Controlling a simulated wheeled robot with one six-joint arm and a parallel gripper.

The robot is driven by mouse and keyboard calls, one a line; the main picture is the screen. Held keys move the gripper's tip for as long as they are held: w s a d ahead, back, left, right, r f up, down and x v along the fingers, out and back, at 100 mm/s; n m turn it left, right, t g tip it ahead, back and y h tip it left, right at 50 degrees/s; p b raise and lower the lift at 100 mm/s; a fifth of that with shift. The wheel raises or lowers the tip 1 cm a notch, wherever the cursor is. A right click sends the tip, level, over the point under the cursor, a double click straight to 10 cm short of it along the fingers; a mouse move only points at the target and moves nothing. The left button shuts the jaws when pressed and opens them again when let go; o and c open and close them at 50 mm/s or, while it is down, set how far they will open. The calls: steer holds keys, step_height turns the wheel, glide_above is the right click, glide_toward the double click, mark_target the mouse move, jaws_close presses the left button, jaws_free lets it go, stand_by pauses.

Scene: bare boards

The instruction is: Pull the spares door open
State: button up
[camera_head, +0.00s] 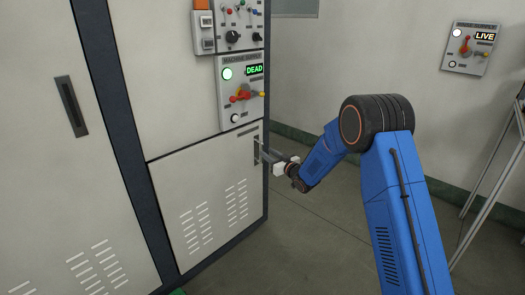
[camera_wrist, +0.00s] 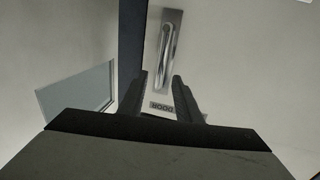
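The lower cabinet door (camera_head: 190,205) is a pale vented panel and looks shut in its frame. Its upright metal handle (camera_head: 256,150) is near its right edge, partly hidden by my gripper (camera_head: 268,157). In the wrist view the silver handle (camera_wrist: 168,42) sits on a grey plate, above a label (camera_wrist: 161,106) on which an upside-down "DOOR" can be read. My gripper (camera_wrist: 160,75) has its two dark fingers apart, pointing at the handle. The handle shows beyond the fingertips, and nothing is seen held between them. I cannot tell whether they touch the plate.
Above the door is a machine supply panel (camera_head: 241,91) reading DEAD, with a red and yellow switch. A tall door with a dark handle (camera_head: 71,106) is at left. A wall panel (camera_head: 470,48) reads LIVE. A metal-legged stand (camera_head: 490,190) is at right. The floor (camera_head: 310,240) before the cabinet is clear.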

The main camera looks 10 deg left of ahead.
mark_target(262, 162)
steer(key=shift+x, duration=2.65)
jaws_close()
